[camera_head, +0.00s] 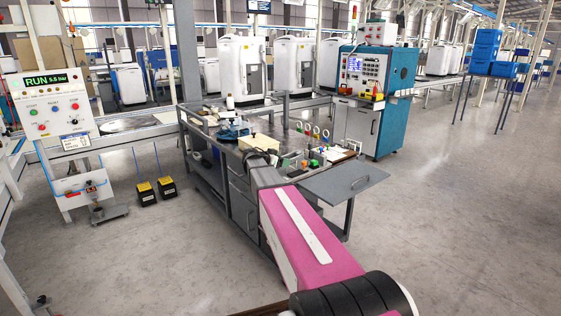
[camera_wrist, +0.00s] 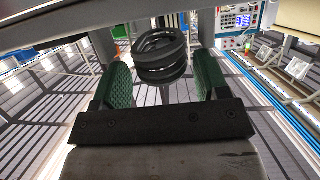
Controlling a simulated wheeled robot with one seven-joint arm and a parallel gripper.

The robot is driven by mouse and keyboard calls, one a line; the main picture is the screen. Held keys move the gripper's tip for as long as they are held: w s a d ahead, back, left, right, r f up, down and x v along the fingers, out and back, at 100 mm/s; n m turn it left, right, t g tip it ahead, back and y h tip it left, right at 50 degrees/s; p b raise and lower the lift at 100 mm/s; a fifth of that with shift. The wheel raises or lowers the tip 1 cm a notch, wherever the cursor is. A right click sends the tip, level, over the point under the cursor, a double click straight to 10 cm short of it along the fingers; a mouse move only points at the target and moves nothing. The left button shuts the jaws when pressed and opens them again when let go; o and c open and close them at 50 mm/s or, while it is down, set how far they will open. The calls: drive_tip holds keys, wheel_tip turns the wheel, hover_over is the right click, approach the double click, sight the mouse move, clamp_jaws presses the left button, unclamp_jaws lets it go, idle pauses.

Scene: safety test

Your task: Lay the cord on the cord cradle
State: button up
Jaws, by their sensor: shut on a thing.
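A dark coiled cord (camera_wrist: 162,55) shows in the wrist view between the green-padded fingers of my gripper (camera_wrist: 162,84). The gripper is shut on the cord. The coil stands above the fingers' lower parts, and grey floor shows below it. In the head view my pink arm reaches to the front of the workbench (camera_head: 232,150); the fingers and cord cannot be made out there. I cannot clearly pick out the cord cradle in either view.
The bench carries a blue tool (camera_head: 234,131), a beige box (camera_head: 258,143) and several small coloured items (camera_head: 314,151). A grey side shelf (camera_head: 343,181) sticks out right. A blue cabinet (camera_head: 377,90) stands behind. A control panel (camera_head: 52,104) stands left.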

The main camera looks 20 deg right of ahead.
wheel_tip(320, 180, down, 2)
drive_tip(key=shift+s+f+g+y, duration=0.1)
drive_tip(key=shift+g+y, duration=0.2)
drive_tip(key=o, duration=0.9)
drive_tip(key=shift+d, duration=0.1)
drive_tip(key=shift+o, duration=0.9)
drive_tip(key=v, duration=1.1)
drive_tip(key=shift+r+h, duration=0.4)
drive_tip(key=shift+r, duration=0.15)
drive_tip(key=s+a+f+n+g+y, duration=0.15)
drive_tip(key=s+f+n+y, duration=0.45)
drive_tip(key=s+f, duration=0.75)
drive_tip(key=s+a+f+n+g+y, duration=0.1)
drive_tip(key=s+a+f+n+y, duration=0.2)
drive_tip(key=s, duration=0.4)
drive_tip(key=s+a+f+n+g+y, duration=0.2)
drive_tip(key=s+a+f+n+y, duration=0.1)
drive_tip(key=s+f, duration=0.4)
drive_tip(key=shift+s+a+f+n+y, duration=0.3)
drive_tip(key=shift+s+f+n+y, duration=0.1)
drive_tip(key=shift+n+y, duration=0.4)
